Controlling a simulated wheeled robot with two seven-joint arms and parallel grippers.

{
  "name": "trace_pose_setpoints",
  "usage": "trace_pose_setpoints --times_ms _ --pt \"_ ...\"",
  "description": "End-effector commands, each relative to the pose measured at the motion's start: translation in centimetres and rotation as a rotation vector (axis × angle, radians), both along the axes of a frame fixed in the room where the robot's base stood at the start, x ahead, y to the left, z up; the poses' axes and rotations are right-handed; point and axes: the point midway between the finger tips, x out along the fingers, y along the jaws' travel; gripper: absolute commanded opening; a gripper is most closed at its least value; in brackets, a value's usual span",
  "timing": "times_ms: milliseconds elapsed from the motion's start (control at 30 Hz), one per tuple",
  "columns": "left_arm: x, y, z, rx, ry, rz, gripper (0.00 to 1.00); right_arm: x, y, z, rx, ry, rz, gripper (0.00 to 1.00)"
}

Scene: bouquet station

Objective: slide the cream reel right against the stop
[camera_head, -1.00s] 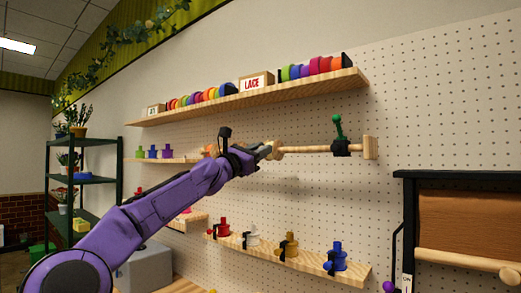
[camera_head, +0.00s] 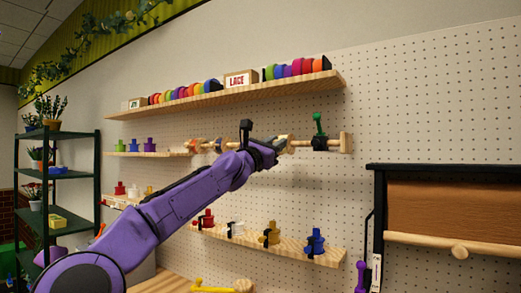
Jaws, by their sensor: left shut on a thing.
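The cream reel (camera_head: 284,145) sits on a wooden rod (camera_head: 303,143) in front of the pegboard. My left gripper (camera_head: 274,148) is shut on it and partly hides it. The stop, a black collar (camera_head: 320,144) with a green lever (camera_head: 319,123), is on the rod to the right. A short bare length of rod shows between the reel and the stop. The rod ends in a pale wooden end piece (camera_head: 345,143). My right gripper is not in view.
A shelf (camera_head: 235,94) of coloured ribbon rolls with a LACE box (camera_head: 240,79) runs above the rod. A lower shelf (camera_head: 275,243) holds several coloured pieces. A brown paper roll (camera_head: 445,210) in a black frame is at right. A dark plant rack (camera_head: 55,175) stands left.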

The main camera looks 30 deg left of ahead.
Motion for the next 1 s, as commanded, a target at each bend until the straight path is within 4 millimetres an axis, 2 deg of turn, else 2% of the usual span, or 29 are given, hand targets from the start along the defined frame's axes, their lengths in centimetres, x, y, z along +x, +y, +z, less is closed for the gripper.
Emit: trace_pose_setpoints --times_ms 100,200,500,533,600,867,1000 --pt "-0.2 -1.9 0.0 0.001 -0.003 -0.003 0.0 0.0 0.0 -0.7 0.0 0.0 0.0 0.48" --pt "-0.3 -2.5 0.2 0.0 -0.004 -0.001 0.0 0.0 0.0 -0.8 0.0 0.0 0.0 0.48" --pt "-0.3 -2.6 0.3 -0.001 -0.004 0.0 0.0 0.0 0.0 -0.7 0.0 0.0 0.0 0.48" --pt "-0.3 -2.6 0.3 -0.001 -0.004 0.0 0.3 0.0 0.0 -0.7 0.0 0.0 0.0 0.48" --pt "-0.3 -2.6 0.3 -0.001 -0.003 0.0 0.49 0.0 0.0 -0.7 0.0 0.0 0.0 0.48" --pt "-0.2 -2.6 0.0 0.0 -0.001 0.0 0.49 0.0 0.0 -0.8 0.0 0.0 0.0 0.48" --pt "-1.4 -2.3 -1.0 -0.002 -0.002 -0.001 0.49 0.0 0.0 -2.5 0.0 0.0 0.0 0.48"
